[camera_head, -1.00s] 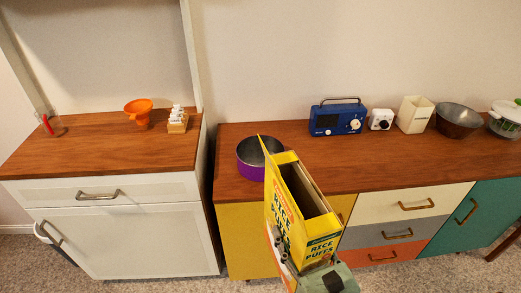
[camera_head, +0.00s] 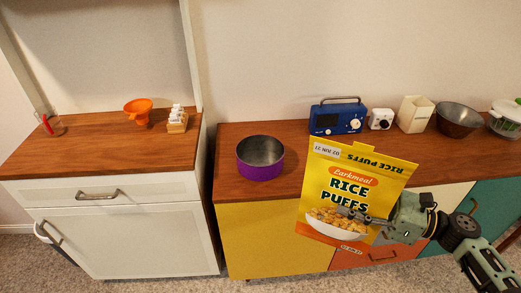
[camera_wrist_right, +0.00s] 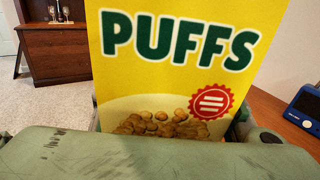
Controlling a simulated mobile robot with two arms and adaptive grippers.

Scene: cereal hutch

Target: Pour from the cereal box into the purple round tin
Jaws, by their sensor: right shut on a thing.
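The yellow cereal box (camera_head: 347,192), marked Rice Puffs, is held in front of the sideboard, roughly upright with a slight tilt. Its printed front faces the head camera, and it fills much of the right wrist view (camera_wrist_right: 180,60). My right gripper (camera_head: 372,218) comes in from the right and is shut on the box's lower part; the box partly hides its fingers. The purple round tin (camera_head: 260,172) stands upright on the wooden top, left of the box and apart from it. Its grey inside looks empty. My left gripper is not in view.
On the sideboard top (camera_head: 232,143) stand a blue radio (camera_head: 337,119), a small white device (camera_head: 381,119), a cream container (camera_head: 414,114) and a metal bowl (camera_head: 458,120). An orange funnel (camera_head: 139,112) and a jar rack (camera_head: 178,120) are on the left cabinet. Wood around the tin is clear.

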